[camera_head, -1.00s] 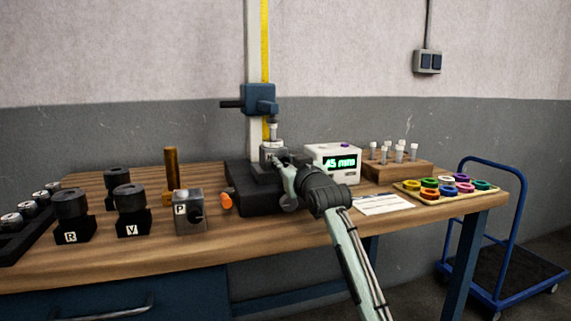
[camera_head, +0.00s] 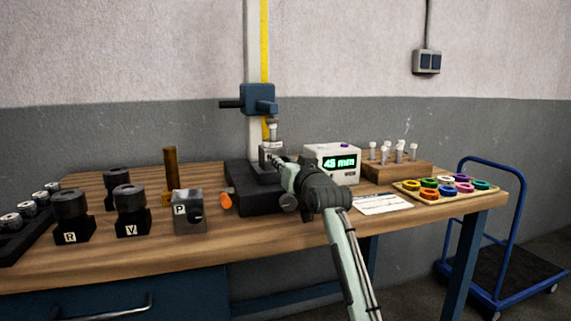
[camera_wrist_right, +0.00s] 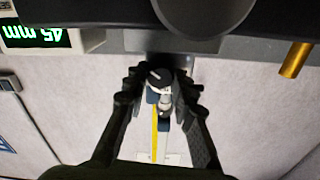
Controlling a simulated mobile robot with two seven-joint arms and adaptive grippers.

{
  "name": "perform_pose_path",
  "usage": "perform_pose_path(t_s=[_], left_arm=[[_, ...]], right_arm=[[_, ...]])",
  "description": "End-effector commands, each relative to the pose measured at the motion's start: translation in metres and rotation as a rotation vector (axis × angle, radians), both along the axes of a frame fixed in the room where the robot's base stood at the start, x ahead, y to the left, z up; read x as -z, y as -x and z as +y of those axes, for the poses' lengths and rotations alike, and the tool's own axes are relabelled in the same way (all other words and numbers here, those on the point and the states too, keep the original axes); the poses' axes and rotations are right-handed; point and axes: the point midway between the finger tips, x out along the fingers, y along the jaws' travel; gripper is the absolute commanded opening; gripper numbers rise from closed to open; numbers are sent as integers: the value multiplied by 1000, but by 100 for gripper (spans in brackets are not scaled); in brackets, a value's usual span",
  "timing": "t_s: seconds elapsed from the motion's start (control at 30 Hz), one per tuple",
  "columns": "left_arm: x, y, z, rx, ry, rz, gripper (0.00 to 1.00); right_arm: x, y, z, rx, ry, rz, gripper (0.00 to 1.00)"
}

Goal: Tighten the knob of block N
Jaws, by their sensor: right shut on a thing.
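A grey block (camera_head: 267,147) sits on the dark base of the gauge stand, under its spindle; its letter is too small to read for sure. My right gripper (camera_head: 273,159) reaches it from the front and covers part of its front face. In the right wrist view, the right gripper's fingers (camera_wrist_right: 160,84) are shut on the sides of a small dark knob (camera_wrist_right: 159,77) with a pale pointer line. My left gripper is not in view.
The gauge stand (camera_head: 254,201) has a blue head (camera_head: 259,97) above the block. A display (camera_head: 333,162) reading 45 mm stands just right. Block P (camera_head: 189,212), an orange piece (camera_head: 226,201), blocks R (camera_head: 72,217) and V (camera_head: 131,210) stand left. A ring tray (camera_head: 408,187) lies right.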

Motion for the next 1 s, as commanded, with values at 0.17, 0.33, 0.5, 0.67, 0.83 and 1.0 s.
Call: perform_pose_path(t_s=[0.17,0.33,0.5,0.67,0.83,1.0], left_arm=[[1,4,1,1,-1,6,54],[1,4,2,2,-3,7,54],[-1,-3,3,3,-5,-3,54],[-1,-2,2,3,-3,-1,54],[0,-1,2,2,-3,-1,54],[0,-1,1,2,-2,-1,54]], right_arm=[[1,0,0,0,2,2,34],[1,0,0,0,1,1,34],[1,5,-2,0,2,2,34],[2,28,-10,1,2,0,34],[2,65,-21,1,1,0,34],[1,95,-31,0,1,1,34]])
